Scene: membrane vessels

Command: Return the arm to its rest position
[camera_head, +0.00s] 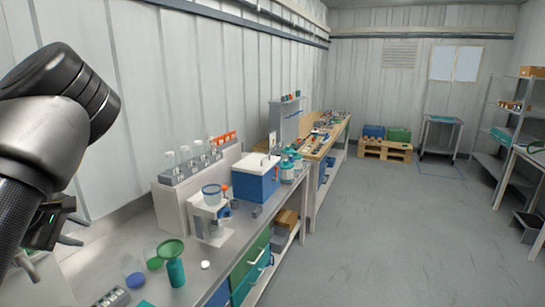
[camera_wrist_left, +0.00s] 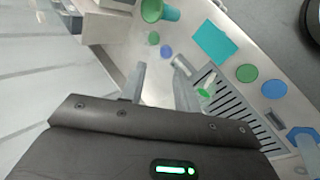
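My left arm comes in from the left in the head view, raised beside the bench. Its left gripper (camera_head: 76,231) hangs near the wall-side left end of the bench, partly cut by my arm. In the wrist view the left gripper (camera_wrist_left: 160,72) has its two grey fingers apart, and I see nothing held between them. A small white and green item (camera_wrist_left: 207,85) shows beside the right finger, below the gripper; I cannot tell what it is. My right gripper is not in view.
Under the gripper, the grey bench (camera_head: 215,274) holds a green funnel-topped vessel (camera_head: 175,268), shallow cups and a slotted rack (camera_wrist_left: 235,115). Further along stand a white stand (camera_head: 208,222) and a blue box (camera_head: 254,186). The floor (camera_head: 380,220) to the right is clear.

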